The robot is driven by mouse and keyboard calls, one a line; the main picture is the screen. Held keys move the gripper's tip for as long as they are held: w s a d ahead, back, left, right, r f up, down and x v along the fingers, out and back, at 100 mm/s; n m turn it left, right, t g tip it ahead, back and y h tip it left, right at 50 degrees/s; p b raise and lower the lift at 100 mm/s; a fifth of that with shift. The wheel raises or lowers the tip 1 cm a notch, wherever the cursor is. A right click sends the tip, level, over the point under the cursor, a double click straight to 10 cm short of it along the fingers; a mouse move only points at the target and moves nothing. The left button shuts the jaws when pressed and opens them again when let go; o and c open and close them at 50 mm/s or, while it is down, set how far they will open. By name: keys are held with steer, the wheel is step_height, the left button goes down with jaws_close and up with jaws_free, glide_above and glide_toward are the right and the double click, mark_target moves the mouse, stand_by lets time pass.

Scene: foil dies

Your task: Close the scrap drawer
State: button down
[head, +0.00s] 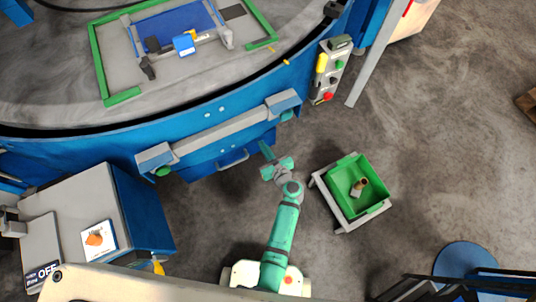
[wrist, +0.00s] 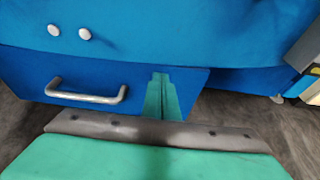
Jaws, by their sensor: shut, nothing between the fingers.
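The scrap drawer (head: 205,170) is a blue box front below the curved blue machine in the head view. It has a grey bar handle (head: 232,160). In the wrist view its flat blue front (wrist: 135,72) and handle (wrist: 88,96) fill the left and middle. How far it stands out from the machine I cannot tell. My gripper (head: 267,151) is at the drawer's right end, right of the handle. In the wrist view its green fingers (wrist: 162,97) are together and empty, over the right part of the drawer front. Whether they touch it is unclear.
A green bin (head: 338,180) holding a small brown part stands on a grey frame to the right of my arm. A grey-topped blue cabinet (head: 90,205) stands at left. A control box (head: 331,69) with buttons is on the machine's right. Floor between cabinet and arm is clear.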

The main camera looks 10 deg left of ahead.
steer(key=shift+w+a, duration=0.5)
steer(key=shift+w, duration=0.25)
steer(key=shift+w+a, duration=0.45)
steer(key=shift+w, duration=0.25)
steer(key=shift+w+a+r, duration=0.2)
steer(key=shift+a, duration=0.05)
glide_toward(257, 136)
steer(key=s+d+f, duration=0.1)
steer(key=s+d, duration=0.2)
steer(key=s, duration=0.1)
steer(key=shift+s+d, duration=0.2)
steer(key=shift+d, duration=0.2)
